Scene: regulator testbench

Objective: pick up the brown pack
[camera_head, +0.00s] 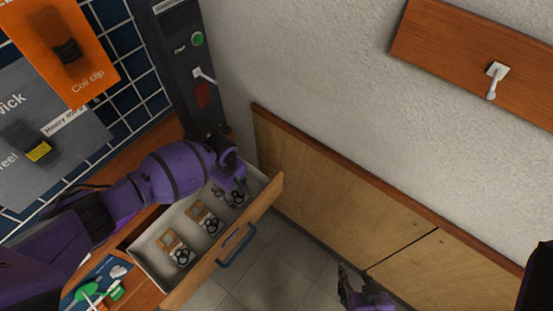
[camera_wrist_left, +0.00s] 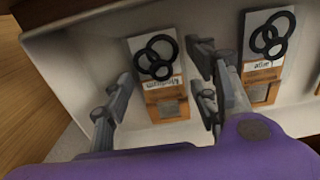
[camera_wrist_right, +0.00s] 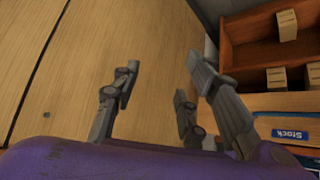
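Several packs lie in the open drawer, each a white bag with black rings and a brown card end; I cannot tell which is the brown pack. In the left wrist view, one labelled "Medium" (camera_wrist_left: 160,85) lies between the fingers of my open left gripper (camera_wrist_left: 160,68), and one labelled "Large" (camera_wrist_left: 266,65) lies to the right. In the head view, a near pack (camera_head: 178,252) and a middle pack (camera_head: 205,219) show, and my left gripper (camera_head: 231,192) partly hides the far one. My right gripper (camera_head: 352,283) is open and empty, away from the drawer.
The drawer (camera_head: 272,193) has a wooden front with a dark blue handle (camera_head: 237,244). Wooden cabinet panels (camera_head: 340,190) stand to its right. In the right wrist view, a wooden bin (camera_wrist_right: 250,58) holds small tan boxes (camera_wrist_right: 287,25), near a blue "Stock" label (camera_wrist_right: 288,133).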

